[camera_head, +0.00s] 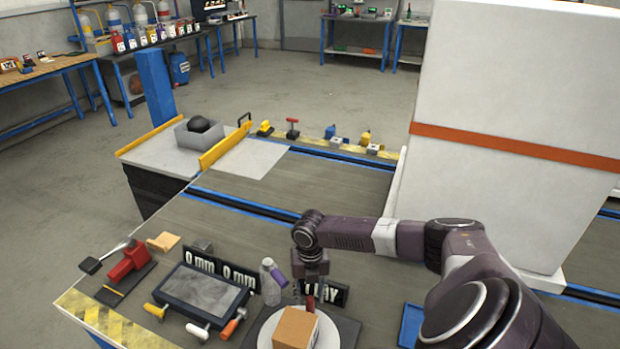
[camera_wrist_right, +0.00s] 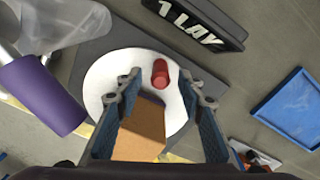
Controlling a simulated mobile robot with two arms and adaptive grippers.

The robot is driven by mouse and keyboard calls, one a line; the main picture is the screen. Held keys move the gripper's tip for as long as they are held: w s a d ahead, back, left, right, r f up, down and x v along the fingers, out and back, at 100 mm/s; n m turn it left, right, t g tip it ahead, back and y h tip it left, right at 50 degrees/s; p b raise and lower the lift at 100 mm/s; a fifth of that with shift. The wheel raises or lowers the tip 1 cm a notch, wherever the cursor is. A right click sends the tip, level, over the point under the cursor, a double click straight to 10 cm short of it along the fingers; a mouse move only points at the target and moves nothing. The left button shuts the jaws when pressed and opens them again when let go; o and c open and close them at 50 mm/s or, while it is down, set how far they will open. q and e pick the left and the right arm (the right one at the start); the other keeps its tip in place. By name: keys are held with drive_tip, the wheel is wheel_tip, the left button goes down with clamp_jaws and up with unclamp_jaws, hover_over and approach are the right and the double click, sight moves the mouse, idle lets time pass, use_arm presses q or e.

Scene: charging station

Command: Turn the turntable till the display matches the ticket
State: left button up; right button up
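A white round turntable (camera_head: 266,328) sits on a dark plate at the bottom of the head view and also shows in the right wrist view (camera_wrist_right: 138,60). It carries a brown box (camera_head: 293,329) and an upright red peg (camera_wrist_right: 160,72) near its rim. My right gripper (camera_head: 311,292) points down above the turntable. In the wrist view its fingers (camera_wrist_right: 163,92) are apart, with the peg just beyond the tips and the box below. Black display signs read "0 mm" (camera_head: 202,262), "0 mm" (camera_head: 240,277) and "1 LAY" (camera_wrist_right: 198,22). I cannot pick out a ticket. My left gripper is out of view.
A dark framed panel (camera_head: 200,292) with several handled tools in front lies left of the turntable. A bottle with a purple part (camera_wrist_right: 45,95) stands close by. A blue tray (camera_wrist_right: 290,108) lies to the right. A large white block (camera_head: 510,90) stands behind my right arm.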

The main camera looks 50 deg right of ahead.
wheel_tip(320, 180, up, 8)
drive_tip(key=shift+f, duration=0.1)
idle(0.4)
